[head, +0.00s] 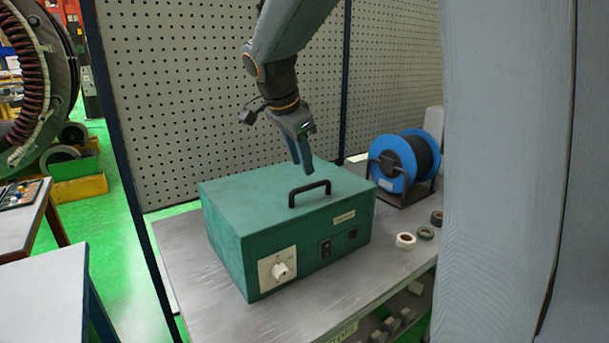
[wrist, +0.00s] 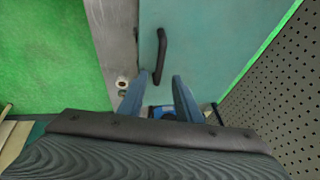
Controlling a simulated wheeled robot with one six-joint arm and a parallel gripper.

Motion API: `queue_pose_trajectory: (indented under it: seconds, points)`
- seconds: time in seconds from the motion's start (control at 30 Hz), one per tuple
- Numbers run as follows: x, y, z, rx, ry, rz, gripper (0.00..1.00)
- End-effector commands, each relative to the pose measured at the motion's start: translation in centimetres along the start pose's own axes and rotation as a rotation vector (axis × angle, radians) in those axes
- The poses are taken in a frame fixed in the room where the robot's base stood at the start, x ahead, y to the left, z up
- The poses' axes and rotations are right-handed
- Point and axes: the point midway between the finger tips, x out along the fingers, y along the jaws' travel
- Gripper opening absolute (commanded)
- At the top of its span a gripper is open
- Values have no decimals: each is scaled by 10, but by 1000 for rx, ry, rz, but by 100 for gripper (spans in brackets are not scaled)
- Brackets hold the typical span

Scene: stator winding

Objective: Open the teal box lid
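The teal box (head: 300,247) stands on a metal workbench, and its lid looks closed. A black handle (head: 309,193) is fixed on top near the front edge. My gripper (head: 304,168) hangs above the lid, behind the handle, pointing down. In the wrist view, the lid (wrist: 205,40) fills the upper middle and the handle (wrist: 161,55) lies just beyond the fingertips. The two blue fingers (wrist: 164,75) are apart with nothing between them. The handle appears clear of the fingers. The box's front carries a white dial plate and a dark switch.
A blue cable reel (head: 394,163) stands right of the box on the workbench (head: 190,262). Several tape rolls, including a white one (head: 405,240), lie near the right front edge. A perforated panel (head: 220,90) rises behind the bench. Bare bench lies left of the box.

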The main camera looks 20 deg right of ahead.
Motion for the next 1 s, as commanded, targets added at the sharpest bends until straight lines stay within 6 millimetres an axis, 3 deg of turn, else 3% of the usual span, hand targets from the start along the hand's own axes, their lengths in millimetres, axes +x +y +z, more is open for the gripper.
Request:
queue_pose_trajectory:
  seconds: [0.47, 0.87, 1.0]
  points:
    - [64, 1, 0, -2, -2, 3, 31]
    - [73, 1, 0, -1, -2, 1, 31]
    - [73, 1, 0, -1, -2, 1, 7]
